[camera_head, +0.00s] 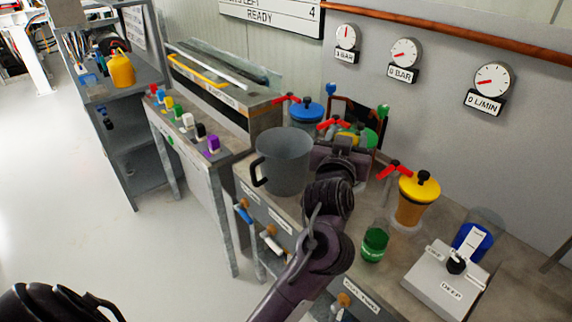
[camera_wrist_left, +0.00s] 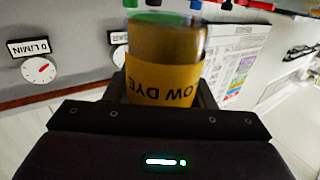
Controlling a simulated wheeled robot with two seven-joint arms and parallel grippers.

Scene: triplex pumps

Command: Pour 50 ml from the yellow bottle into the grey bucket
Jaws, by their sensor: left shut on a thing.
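The grey bucket (camera_head: 284,163), a wide open mug shape with a handle on its left, stands on the bench in the head view. My left gripper (camera_head: 341,148) is just right of it, above the bench. In the left wrist view it is shut on the yellow bottle (camera_wrist_left: 165,84), a cylinder with amber contents and a yellow label ending in DYE. The label appears upside down in that view. In the head view the bottle is mostly hidden by my gripper; its mouth and any flow cannot be made out. My right gripper is not in view.
A yellow-lidded container (camera_head: 411,200), a green-filled bottle (camera_head: 374,243) and a control box (camera_head: 447,278) stand right of my arm. A blue-lidded container (camera_head: 305,113) is behind the bucket. Gauges (camera_head: 491,83) hang on the wall. Small coloured items (camera_head: 185,122) line the left cabinet.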

